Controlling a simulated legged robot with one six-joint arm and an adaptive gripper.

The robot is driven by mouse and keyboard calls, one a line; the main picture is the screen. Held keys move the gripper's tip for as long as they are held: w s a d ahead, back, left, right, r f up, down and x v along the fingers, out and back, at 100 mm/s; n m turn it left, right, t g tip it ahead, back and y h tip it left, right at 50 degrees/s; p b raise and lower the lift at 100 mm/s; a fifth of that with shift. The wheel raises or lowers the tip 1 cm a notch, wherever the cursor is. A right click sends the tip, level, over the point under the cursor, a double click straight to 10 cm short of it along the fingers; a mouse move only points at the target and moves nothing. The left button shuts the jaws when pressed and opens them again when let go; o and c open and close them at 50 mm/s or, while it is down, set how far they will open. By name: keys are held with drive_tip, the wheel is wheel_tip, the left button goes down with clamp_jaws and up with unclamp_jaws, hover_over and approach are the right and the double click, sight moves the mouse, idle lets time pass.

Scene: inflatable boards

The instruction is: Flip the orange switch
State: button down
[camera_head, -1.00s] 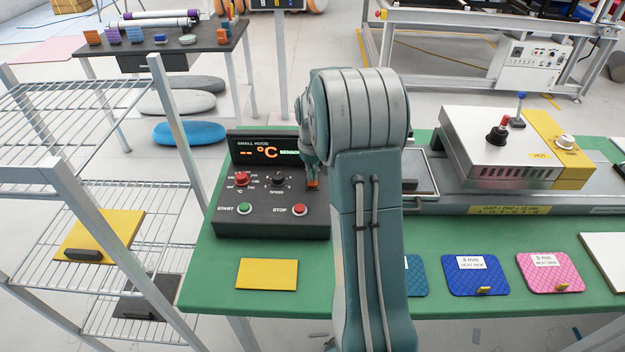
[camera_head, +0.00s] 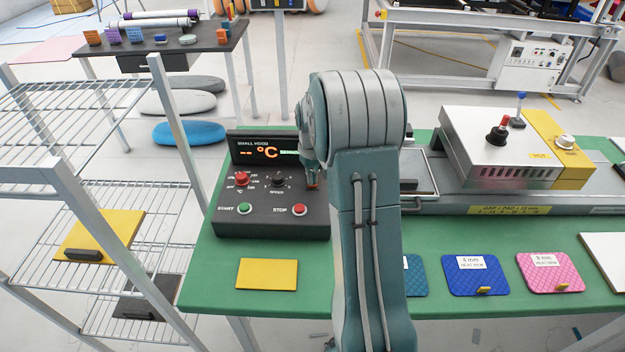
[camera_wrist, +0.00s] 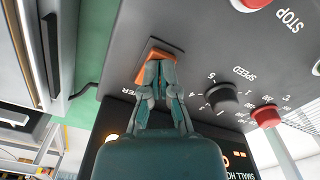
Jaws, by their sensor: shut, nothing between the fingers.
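The orange switch (camera_wrist: 156,52) is on the dark control panel (camera_wrist: 205,60), seen close up in the wrist view. My gripper (camera_wrist: 158,74) is shut and empty, with its fingertips at the switch, seemingly touching it and covering part of it. In the head view my gripper (camera_head: 312,178) is at the right side of the control panel (camera_head: 262,222), mostly hidden behind my arm. Only a small, darkened orange patch shows under the fingertips there, so I cannot tell the switch's position.
The panel has a red knob (camera_head: 241,179), a black speed knob (camera_head: 278,179), a green start button (camera_head: 244,208) and a red stop button (camera_head: 299,209). A yellow pad (camera_head: 267,274) lies in front on the green table (camera_head: 220,290). A metal rail (camera_head: 440,200) runs to the right.

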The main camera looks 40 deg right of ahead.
drive_tip(key=shift+f, duration=0.2)
drive_tip(key=shift+r, duration=3.55)
drive_tip(key=s+a+r+t, duration=0.2)
drive_tip(key=s+a+r, duration=0.6)
drive_tip(key=a+r, duration=0.4)
drive_tip(key=s+a+t, duration=0.1)
drive_tip(key=s+a, duration=0.4)
drive_tip(key=s, duration=0.3)
drive_tip(key=s+a+n+t, duration=0.1)
drive_tip(key=s+a+t, duration=0.1)
drive_tip(key=s+a, duration=0.4)
drive_tip(key=shift+s+a+t, duration=0.3)
drive_tip(key=shift+s, duration=0.6)
